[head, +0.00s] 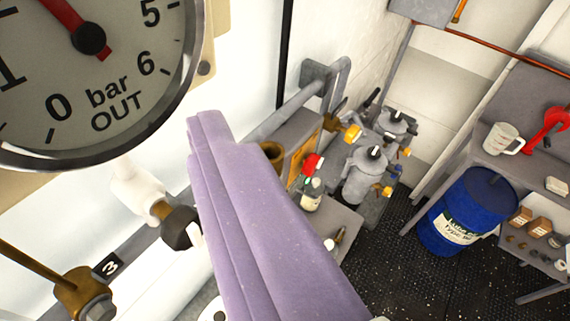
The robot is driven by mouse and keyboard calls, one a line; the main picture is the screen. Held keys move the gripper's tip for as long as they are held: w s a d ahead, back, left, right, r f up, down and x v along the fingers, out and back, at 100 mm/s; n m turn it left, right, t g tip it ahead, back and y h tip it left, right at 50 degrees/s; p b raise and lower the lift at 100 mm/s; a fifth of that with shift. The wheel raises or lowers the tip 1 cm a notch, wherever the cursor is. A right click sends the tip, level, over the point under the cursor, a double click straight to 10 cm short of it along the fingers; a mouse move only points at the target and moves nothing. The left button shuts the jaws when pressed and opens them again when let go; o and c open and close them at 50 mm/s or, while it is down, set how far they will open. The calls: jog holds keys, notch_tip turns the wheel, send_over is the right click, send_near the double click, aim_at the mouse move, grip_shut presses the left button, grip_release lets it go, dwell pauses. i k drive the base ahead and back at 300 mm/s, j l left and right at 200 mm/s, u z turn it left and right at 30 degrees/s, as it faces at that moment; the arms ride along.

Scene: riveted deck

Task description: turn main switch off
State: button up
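I cannot make out a main switch for certain in the head view. A grey wall box (424,10) is cut off by the top edge, and I cannot tell what it is. A pale lavender shape, which looks like my gripper (209,125), rises from the bottom middle and ends right of the gauge and the dark valve knob. It hides part of the wall and bench behind it. Its fingers cannot be told apart, so its opening is unclear. Nothing is visibly held.
A large pressure gauge (90,80) fills the upper left, close to the camera. A dark valve knob (180,228) sits below it. Grey machinery (368,172) stands behind. A blue drum (468,212) stands beside shelving holding a white mug (503,138). Dark floor (400,265) between is clear.

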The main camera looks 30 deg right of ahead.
aim_at(314, 162)
jog(key=i+l+z, duration=0.15)
jog(key=z, duration=0.45)
jog(key=i+z, duration=0.15)
